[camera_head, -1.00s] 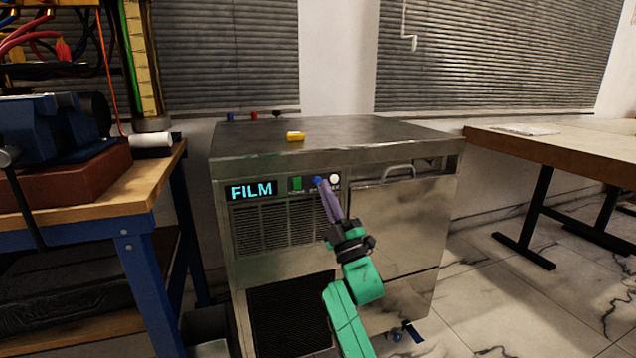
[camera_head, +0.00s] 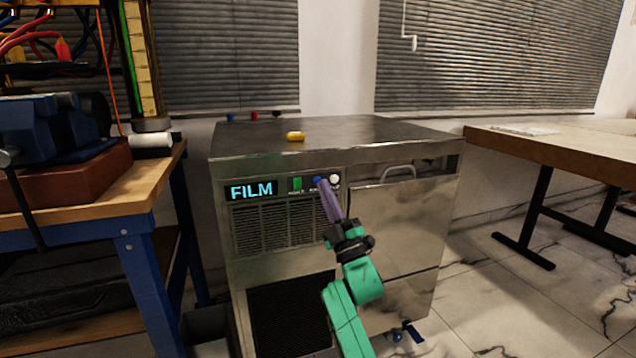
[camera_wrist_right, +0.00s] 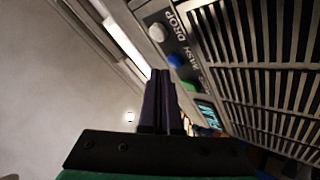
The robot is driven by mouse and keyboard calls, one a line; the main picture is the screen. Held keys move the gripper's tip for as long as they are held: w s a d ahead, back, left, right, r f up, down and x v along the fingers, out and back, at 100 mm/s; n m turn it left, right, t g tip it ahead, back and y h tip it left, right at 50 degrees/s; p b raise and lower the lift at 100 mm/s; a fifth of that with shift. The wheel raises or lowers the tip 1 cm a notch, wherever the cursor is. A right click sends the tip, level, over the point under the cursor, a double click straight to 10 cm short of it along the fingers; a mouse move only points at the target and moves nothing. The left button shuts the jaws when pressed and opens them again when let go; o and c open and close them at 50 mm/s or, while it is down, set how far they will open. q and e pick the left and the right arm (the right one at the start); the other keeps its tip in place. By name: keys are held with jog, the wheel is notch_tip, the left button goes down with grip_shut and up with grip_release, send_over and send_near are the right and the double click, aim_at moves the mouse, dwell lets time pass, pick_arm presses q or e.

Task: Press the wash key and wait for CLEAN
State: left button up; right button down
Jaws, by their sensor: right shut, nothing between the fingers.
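The metal machine (camera_head: 395,235) has a lit display (camera_head: 251,190) that reads FILM. To the right of the display are a green key (camera_head: 297,183), a blue key (camera_head: 318,180) and a white key (camera_head: 335,179). In the right wrist view the blue key (camera_wrist_right: 175,60) has the label WASH and the white key (camera_wrist_right: 157,32) has DROP. My right gripper (camera_head: 323,186) is shut and empty, its fingertips at the blue key and partly in front of it. I cannot tell whether they touch it. My left gripper is not in view.
A blue-legged workbench (camera_head: 150,190) with a vise (camera_head: 45,125) stands close at the left. A wooden table (camera_head: 570,145) stands at the right. The floor between the machine and that table is clear.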

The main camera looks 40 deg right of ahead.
jog(key=shift+w+d, duration=0.1)
jog(key=shift+w, duration=0.25)
jog(key=shift+w+d, duration=0.15)
jog(key=shift+w, duration=0.2)
dwell(0.5)
jog(key=shift+s, duration=0.1)
jog(key=shift+s+a, duration=0.25)
jog(key=shift+s, duration=0.45)
jog(key=s, duration=0.1)
jog(key=s+a+p, duration=0.1)
jog(key=s, duration=0.1)
jog(key=s+p, duration=0.1)
jog(key=shift+s+a, duration=0.35)
dwell(0.7)
